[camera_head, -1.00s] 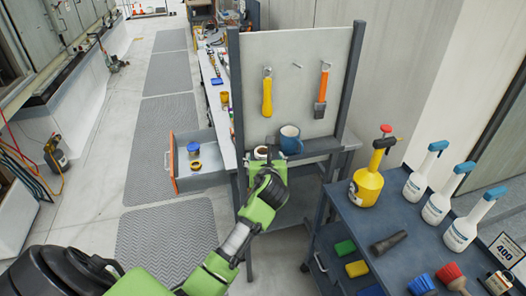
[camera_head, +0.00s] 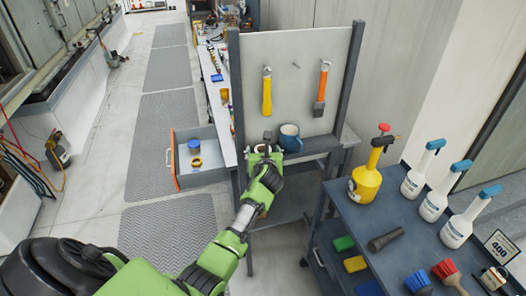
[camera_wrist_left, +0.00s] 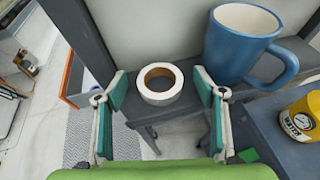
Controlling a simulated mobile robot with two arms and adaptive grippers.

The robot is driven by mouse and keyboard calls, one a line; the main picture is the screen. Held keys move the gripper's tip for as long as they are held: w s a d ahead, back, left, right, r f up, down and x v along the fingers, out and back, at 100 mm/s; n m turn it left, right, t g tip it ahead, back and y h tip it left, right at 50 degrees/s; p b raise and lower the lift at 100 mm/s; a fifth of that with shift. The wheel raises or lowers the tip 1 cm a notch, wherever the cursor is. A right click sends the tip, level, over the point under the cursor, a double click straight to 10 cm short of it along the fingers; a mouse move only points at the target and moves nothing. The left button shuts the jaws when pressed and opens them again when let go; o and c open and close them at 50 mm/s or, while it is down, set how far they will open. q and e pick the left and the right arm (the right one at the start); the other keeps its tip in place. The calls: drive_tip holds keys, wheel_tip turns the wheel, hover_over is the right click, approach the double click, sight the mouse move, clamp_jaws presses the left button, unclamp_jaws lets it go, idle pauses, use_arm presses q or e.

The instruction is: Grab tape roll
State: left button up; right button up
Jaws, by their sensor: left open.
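A white tape roll (camera_wrist_left: 161,84) with a brown core lies flat on the narrow grey shelf under the tool board. In the head view the tape roll (camera_head: 261,148) is partly hidden by my gripper. My left gripper (camera_wrist_left: 160,105) is open in the left wrist view, with one green-padded finger on each side of the roll and the roll a little beyond the tips. The gripper (camera_head: 264,160) also shows in the head view at the shelf. My right gripper is not in view.
A blue mug (camera_wrist_left: 240,45) stands just right of the tape roll, close to the right finger. The upright board (camera_head: 295,85) with a hanging hammer and brush rises behind. An open drawer (camera_head: 196,160) is left. A cart (camera_head: 400,225) with bottles stands right.

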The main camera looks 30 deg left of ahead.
use_arm(q)
drive_tip(key=c, duration=1.2)
drive_tip(key=shift+r, duration=0.1)
